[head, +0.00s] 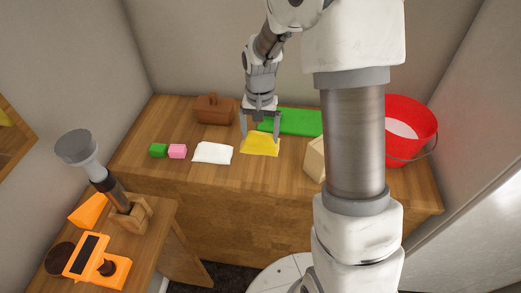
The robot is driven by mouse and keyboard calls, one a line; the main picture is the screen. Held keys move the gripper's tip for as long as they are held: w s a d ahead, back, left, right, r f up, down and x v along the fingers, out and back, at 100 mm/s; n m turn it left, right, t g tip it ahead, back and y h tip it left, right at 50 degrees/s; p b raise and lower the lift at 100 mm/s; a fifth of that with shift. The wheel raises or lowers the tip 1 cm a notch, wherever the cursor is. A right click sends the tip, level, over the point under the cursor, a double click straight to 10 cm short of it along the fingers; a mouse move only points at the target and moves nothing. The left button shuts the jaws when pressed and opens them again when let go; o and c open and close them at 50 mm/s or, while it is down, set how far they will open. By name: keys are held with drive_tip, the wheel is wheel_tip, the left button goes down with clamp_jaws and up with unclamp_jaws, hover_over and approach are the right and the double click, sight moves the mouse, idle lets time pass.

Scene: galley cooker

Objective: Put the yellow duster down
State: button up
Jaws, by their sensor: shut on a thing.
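I cannot tell whether the cloth rests fully on the wood. The far edge of the duster lies close to a green flat board or cloth (292,121), partly hidden by my arm.
A white cloth (213,153), pink block (177,151) and green block (158,150) lie to the left. A brown basket (213,109) stands behind. A beige block (315,158) and red bucket (410,120) are right. An orange device (97,260) sits on the lower left counter.

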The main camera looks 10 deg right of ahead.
sight(260, 148)
drive_tip(key=shift+f, duration=3.05)
drive_tip(key=shift+f, duration=0.15)
drive_tip(key=o, duration=1.2)
drive_tip(key=shift+c, duration=0.2)
